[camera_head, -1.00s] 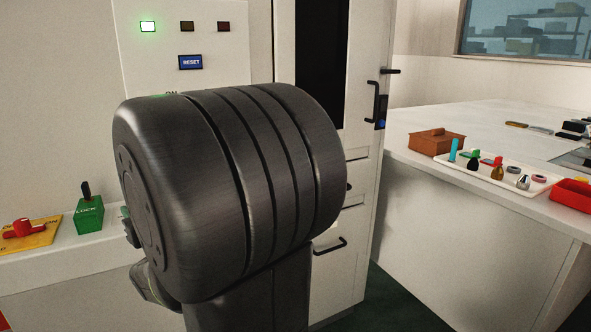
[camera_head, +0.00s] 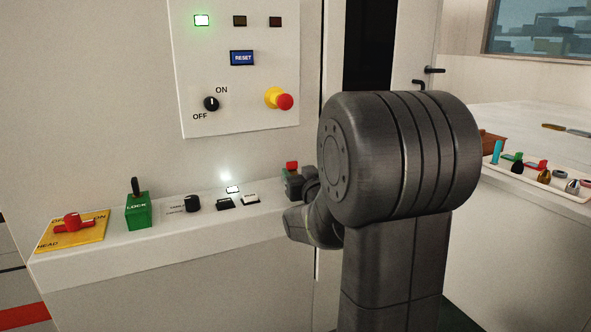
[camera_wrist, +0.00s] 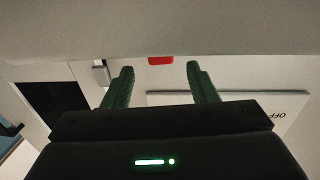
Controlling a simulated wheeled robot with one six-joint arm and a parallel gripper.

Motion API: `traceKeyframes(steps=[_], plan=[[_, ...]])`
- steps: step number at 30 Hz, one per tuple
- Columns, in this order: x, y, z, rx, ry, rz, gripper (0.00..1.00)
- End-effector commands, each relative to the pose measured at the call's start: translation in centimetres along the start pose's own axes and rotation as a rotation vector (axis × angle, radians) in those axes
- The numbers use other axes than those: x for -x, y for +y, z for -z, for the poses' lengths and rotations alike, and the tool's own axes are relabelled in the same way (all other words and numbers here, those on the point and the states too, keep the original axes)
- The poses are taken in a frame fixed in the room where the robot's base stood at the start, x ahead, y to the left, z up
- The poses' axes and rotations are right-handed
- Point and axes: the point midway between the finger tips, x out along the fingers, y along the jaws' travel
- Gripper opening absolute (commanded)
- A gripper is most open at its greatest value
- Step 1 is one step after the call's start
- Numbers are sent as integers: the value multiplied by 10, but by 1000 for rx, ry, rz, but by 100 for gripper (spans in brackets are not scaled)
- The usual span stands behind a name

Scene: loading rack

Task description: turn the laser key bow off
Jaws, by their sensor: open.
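A round black knob (camera_head: 211,104) with a white mark near its top sits on the white wall panel (camera_head: 205,70), between the labels ON and OFF. A second black knob (camera_head: 192,203) stands on the ledge; its label is too small to read, so I cannot tell which one is the laser key. My gripper (camera_wrist: 160,78) is open in the wrist view, with two green fingers apart and nothing held between them. In the head view I cannot make it out clearly beside my dark arm. The wrist view shows an upside-down OFF label at the right.
The ledge holds a red handle (camera_head: 73,222) on a yellow plate, a green LOCK box (camera_head: 138,210), small buttons (camera_head: 226,204) and a red-topped block (camera_head: 292,167). A red emergency button (camera_head: 285,102) juts from the panel. A tray (camera_head: 567,188) stands on the right counter.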

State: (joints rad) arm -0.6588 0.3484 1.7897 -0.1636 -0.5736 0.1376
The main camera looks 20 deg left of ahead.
Motion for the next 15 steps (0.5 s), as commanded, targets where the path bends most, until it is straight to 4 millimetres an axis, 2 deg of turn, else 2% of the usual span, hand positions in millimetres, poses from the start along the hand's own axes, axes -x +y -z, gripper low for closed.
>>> traceKeyframes(steps=[3,6,15], plan=[[-19,0,-1,0,-1,1,53],[-30,0,-1,0,-1,0,53],[-39,0,0,0,0,0,53]])
